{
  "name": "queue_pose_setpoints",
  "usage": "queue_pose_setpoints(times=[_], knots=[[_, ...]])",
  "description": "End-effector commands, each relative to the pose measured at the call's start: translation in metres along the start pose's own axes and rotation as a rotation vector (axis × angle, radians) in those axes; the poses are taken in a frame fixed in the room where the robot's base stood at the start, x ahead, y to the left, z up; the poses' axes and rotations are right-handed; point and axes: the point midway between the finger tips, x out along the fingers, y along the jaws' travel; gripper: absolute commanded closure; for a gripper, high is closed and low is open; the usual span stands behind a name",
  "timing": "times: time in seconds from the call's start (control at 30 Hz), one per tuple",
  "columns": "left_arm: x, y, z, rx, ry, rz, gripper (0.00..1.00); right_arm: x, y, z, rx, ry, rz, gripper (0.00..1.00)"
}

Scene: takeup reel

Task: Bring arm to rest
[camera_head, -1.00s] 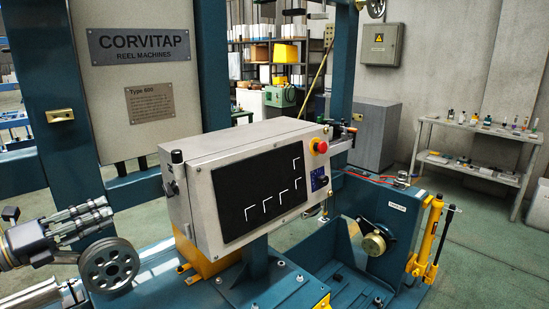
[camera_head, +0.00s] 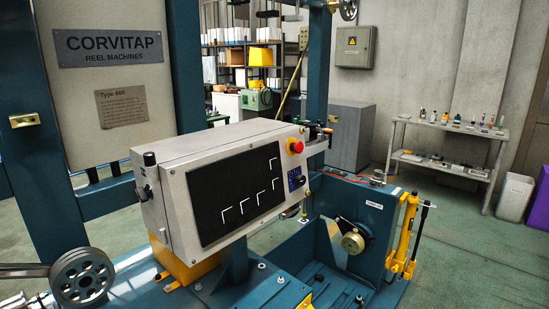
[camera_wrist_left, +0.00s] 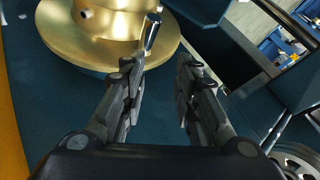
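My left gripper (camera_wrist_left: 160,72) shows in the left wrist view with its two dark fingers apart and nothing between them. A large brass flanged hub (camera_wrist_left: 62,38) lies beyond the fingertips, at the upper left of that view, against a dark blue surface. A short silver pin (camera_wrist_left: 152,34) stands near the left fingertip; I cannot tell whether they touch. In the head view no gripper shows clearly. My right gripper is in neither view.
The control box (camera_head: 180,188) with a black screen and red stop button (camera_head: 295,146) stands mid-picture. A grey pulley (camera_head: 82,278) is at lower left. A yellow cylinder (camera_head: 400,238) stands at right on the blue machine. Green floor beyond is open before a shelf table (camera_head: 440,127).

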Motion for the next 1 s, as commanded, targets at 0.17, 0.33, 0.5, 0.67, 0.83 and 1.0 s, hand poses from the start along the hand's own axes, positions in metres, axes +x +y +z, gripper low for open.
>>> queue_pose_setpoints(times=[0.17, 0.33, 0.5, 0.67, 0.83, 1.0], knots=[[-0.017, 0.129, 0.045, -0.157, -0.173, 0.157, 0.72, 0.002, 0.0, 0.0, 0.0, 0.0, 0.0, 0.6], [-0.054, 0.245, 0.074, -0.282, -0.339, 0.301, 0.72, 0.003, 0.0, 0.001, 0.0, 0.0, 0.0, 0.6], [-0.097, 0.335, 0.086, -0.364, -0.474, 0.417, 0.72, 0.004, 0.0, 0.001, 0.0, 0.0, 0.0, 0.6], [-0.123, 0.378, 0.09, -0.4, -0.545, 0.475, 0.72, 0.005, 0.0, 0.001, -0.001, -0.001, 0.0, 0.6], [-0.131, 0.388, 0.09, -0.408, -0.564, 0.49, 0.72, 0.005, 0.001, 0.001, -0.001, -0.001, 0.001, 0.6], [-0.13, 0.388, 0.091, -0.407, -0.563, 0.489, 0.72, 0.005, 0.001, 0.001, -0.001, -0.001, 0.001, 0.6]])
